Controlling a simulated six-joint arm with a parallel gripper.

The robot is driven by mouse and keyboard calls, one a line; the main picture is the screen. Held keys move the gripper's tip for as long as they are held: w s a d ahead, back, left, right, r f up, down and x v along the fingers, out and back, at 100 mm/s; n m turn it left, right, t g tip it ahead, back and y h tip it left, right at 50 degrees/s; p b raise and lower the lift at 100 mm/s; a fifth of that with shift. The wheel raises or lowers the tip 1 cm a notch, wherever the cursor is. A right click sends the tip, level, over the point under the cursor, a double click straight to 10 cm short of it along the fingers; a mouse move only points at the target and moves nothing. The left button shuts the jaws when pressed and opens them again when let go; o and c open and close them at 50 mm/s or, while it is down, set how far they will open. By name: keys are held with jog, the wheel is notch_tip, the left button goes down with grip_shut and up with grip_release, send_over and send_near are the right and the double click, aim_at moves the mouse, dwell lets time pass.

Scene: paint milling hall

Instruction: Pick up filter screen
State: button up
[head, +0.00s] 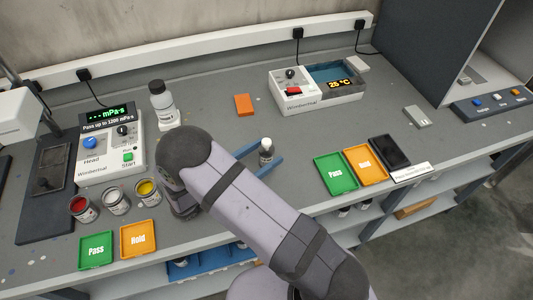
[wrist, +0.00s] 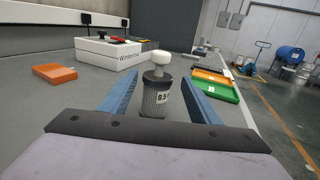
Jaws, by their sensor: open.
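My gripper (wrist: 160,80) is open, with one blue finger on each side of the screen. Gaps show between the screen and both fingers in the wrist view. In the head view the blue fingers (head: 263,158) lie low by the bench. The screen's lower part is partly hidden by my gripper's body in the wrist view.
Green Pass (head: 335,174) and orange Hold (head: 365,165) trays lie right. A white bottle (head: 162,103), viscometer (head: 110,151) and several paint cans (head: 116,201) are left. Bench between screen and bath is clear.

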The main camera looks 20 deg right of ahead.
aim_at(272, 147)
jog(key=shift+w+d+r+p, duration=0.1)
jog(key=shift+w+d+p, duration=0.1)
jog(key=shift+d+p, duration=0.25)
jog(key=shift+p+x, duration=0.9)
jog(key=shift+x, duration=1.2)
jog(key=shift+w, duration=0.2)
jog(key=c, duration=1.3)
jog(key=shift+a, duration=0.1)
notch_tip(272, 147, up, 10)
jog(key=shift+f+b, duration=0.25)
jog(key=shift+b, duration=0.8)
